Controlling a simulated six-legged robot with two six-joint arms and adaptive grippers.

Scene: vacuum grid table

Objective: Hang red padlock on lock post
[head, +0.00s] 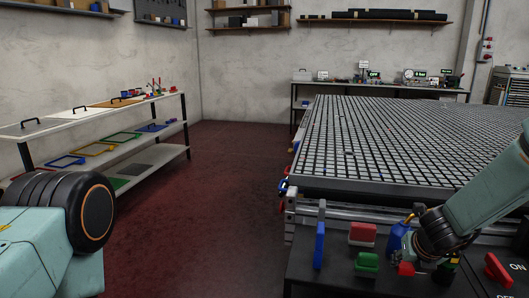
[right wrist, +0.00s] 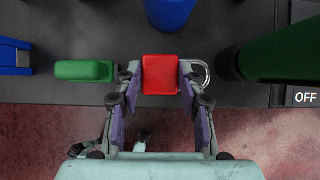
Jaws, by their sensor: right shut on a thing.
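The red padlock (head: 406,268) is low at the right in the head view, beside my right gripper (head: 418,268). In the right wrist view the padlock (right wrist: 160,75) is between the fingers of my right gripper (right wrist: 160,88), which is shut on it. Its silver shackle (right wrist: 204,72) sticks out to the right, past the right finger. A dark panel is beneath it. I cannot tell which thing is the lock post. My left arm shows at the lower left of the head view, but its gripper is out of view.
Near the padlock are a blue container (head: 397,240), a green cylinder (right wrist: 285,55), a green block (right wrist: 85,70) and a red block (head: 362,234). A blue upright piece (head: 320,245) and red switch handle (head: 497,270) flank them. The grid table (head: 400,140) lies behind.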

